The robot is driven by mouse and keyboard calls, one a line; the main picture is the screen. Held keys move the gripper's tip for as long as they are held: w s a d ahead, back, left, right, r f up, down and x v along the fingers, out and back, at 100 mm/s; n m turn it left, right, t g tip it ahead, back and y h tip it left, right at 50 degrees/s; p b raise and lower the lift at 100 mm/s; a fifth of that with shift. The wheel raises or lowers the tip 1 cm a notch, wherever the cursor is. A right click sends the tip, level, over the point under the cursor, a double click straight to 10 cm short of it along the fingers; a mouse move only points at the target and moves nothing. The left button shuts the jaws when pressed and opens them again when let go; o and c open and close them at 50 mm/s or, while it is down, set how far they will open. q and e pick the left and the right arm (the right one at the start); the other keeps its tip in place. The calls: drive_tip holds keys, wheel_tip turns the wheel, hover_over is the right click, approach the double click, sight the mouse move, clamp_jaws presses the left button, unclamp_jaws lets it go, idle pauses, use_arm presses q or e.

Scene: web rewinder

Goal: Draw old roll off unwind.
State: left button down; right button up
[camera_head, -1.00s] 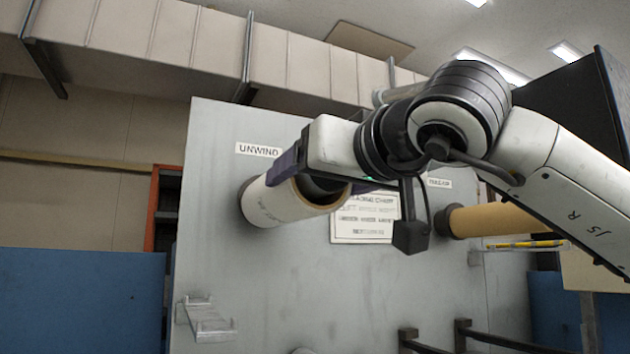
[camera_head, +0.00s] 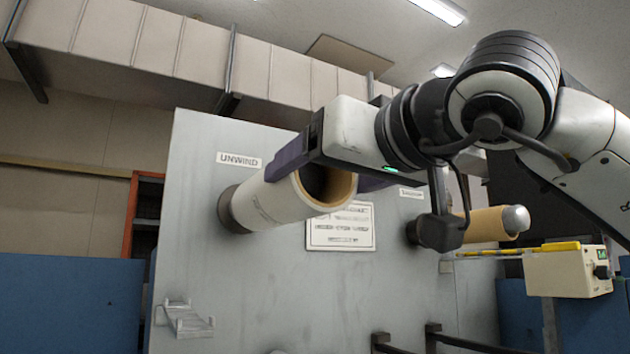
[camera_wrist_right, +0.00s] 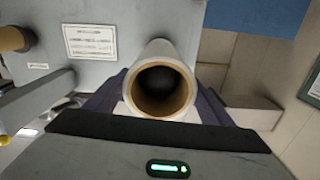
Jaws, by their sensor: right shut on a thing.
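The old roll (camera_head: 265,200), a pale tube with a brown core, sticks out from the grey panel under the UNWIND label (camera_head: 239,160). A dark round flange (camera_head: 229,212) lies behind its far end; I cannot tell whether they touch. My right gripper (camera_head: 325,180) is shut on the roll's near end, one purple finger on each side. In the right wrist view the roll (camera_wrist_right: 160,58) points away between the fingers (camera_wrist_right: 160,100). Its open core faces the camera, with a dark rounded shape deep inside. My left gripper is not in view.
A tan core (camera_head: 487,224) with a metal tip sits on a second holder to the right. Below it are a yellow bar (camera_head: 550,247) and a beige control box (camera_head: 568,273). A small bracket (camera_head: 186,318) juts from the panel's lower left. Dark rails (camera_head: 450,340) stick out below.

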drive_tip(key=shift+s, duration=0.15)
drive_tip(key=o, duration=1.7)
drive_tip(key=shift+d, duration=0.1)
drive_tip(key=b+v, duration=0.2)
drive_tip(key=v, duration=0.8)
drive_tip(key=shift+s, duration=0.15)
drive_tip(key=shift+r, duration=0.1)
